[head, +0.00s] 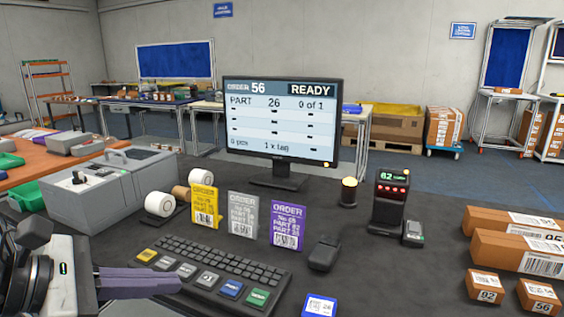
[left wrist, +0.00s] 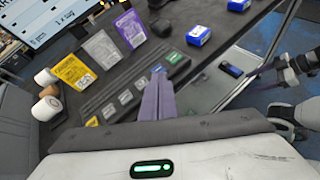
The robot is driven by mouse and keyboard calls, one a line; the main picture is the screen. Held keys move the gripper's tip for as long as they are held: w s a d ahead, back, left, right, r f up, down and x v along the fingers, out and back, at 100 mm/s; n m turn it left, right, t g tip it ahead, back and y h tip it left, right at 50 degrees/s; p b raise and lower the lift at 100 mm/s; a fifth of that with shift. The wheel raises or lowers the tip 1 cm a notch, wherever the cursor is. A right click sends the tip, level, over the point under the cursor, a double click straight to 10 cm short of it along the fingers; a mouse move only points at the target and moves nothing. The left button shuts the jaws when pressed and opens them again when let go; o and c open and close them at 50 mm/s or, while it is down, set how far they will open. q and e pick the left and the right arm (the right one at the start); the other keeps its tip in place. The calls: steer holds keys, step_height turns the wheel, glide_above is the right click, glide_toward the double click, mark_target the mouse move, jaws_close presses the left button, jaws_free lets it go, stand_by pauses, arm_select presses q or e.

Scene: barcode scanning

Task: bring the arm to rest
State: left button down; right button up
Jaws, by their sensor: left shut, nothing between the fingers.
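My left gripper (head: 178,284) comes in from the lower left, with its two purple-grey fingers shut and empty. It is at the front left edge of the keyboard (head: 212,270), near the coloured keys; I cannot tell its exact height. In the left wrist view the closed fingers (left wrist: 158,72) point toward the green key end of the keyboard. My right gripper (left wrist: 264,68) is at the right edge of the left wrist view, small and dark, apart from the table; its fingers are too small to judge. It is not in the head view.
The monitor (head: 282,120) reads ORDER 56, READY. Yellow, grey and purple order cards (head: 287,227) stand behind the keyboard. A grey machine (head: 110,188) is left, a scanner stand (head: 388,203) right. Several cardboard boxes (head: 515,250) lie right. A blue box (head: 320,305) is at the front.

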arm_select(q)
steer(key=s+d+r+n+t+h, duration=0.2)
steer(key=d+r+n+t+h, duration=0.2)
steer(key=d+r+n+h, duration=0.5)
steer(key=w+a+f+n+t+y, duration=0.2)
steer(key=a+n+t+y, duration=0.4)
steer(key=n, duration=0.5)
steer(key=w+a+f+n+t+y, duration=0.1)
steer(key=w+a+n+t+y, duration=0.2)
steer(key=a+n+y, duration=0.65)
step_height(320, 180, down, 12)
steer(key=s+a+n+g+y, duration=0.25)
steer(key=n+g+y, duration=0.2)
steer(key=n, duration=0.55)
steer(key=s+f+n+g, duration=0.3)
steer(key=s+f+g, duration=0.15)
steer(key=f, duration=0.65)
steer(key=s+d+f+n+g+h, duration=0.1)
steer(key=s+d+f+n+g, duration=0.2)
steer(key=s+f, duration=0.5)
steer(key=s+d+f+n+g+h, duration=0.1)
steer(key=s+d+f+g, duration=0.2)
steer(key=s+f+g, duration=0.45)
steer(key=w+d+f+t+h, duration=0.2)
steer(key=w+d+f+t, duration=0.1)
steer(key=d+f+t, duration=0.2)
step_height(320, 180, down, 3)
steer(key=shift+d+r+t+h, duration=0.1)
steer(key=shift+d+t+h, duration=0.25)
steer(key=shift+t, duration=0.7)
